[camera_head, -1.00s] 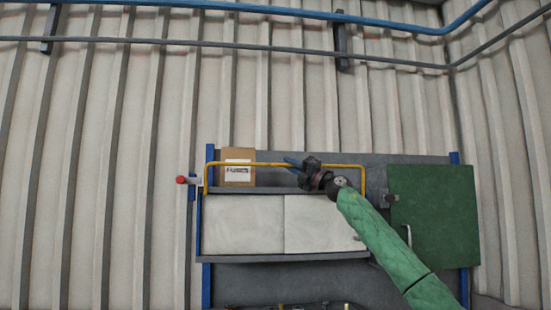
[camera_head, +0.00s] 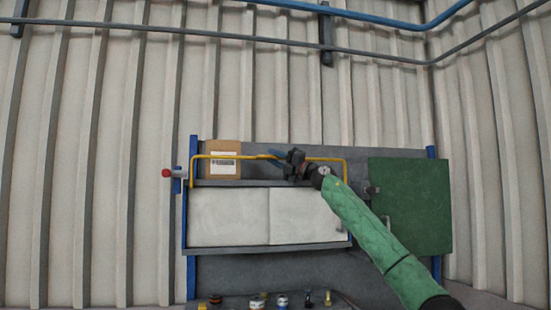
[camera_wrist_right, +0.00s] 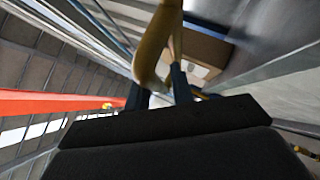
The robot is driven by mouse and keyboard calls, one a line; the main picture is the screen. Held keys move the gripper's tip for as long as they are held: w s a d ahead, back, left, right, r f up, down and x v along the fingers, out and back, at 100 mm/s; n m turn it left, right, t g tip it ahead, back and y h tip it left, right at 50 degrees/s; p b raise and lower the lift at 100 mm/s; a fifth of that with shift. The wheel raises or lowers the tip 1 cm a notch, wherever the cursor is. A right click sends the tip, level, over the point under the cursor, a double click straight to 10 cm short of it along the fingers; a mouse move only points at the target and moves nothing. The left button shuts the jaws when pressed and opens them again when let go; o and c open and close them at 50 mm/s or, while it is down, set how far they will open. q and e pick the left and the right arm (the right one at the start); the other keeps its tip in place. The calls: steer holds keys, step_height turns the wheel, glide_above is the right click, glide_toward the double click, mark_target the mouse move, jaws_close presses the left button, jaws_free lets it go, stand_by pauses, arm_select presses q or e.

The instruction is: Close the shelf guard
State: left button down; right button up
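The shelf guard is a yellow bar (camera_head: 235,157) with bent ends, standing across the front of the upper shelf (camera_head: 263,183). My right gripper (camera_head: 275,155) is at the bar, right of its middle, with its dark blue fingers pointing left. In the right wrist view the fingers (camera_wrist_right: 160,92) are apart, with light showing between them. The yellow bar (camera_wrist_right: 150,55) lies right at the fingertips there; whether it touches them I cannot tell. My left gripper is not in view.
A cardboard box (camera_head: 223,160) stands behind the bar. White panels (camera_head: 230,217) fill the shelf front below. A green board (camera_head: 410,205) is on the right, and a red knob (camera_head: 166,173) sticks out on the left. Small items (camera_head: 282,301) lie lower down.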

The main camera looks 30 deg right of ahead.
steer(key=shift+o, duration=0.6)
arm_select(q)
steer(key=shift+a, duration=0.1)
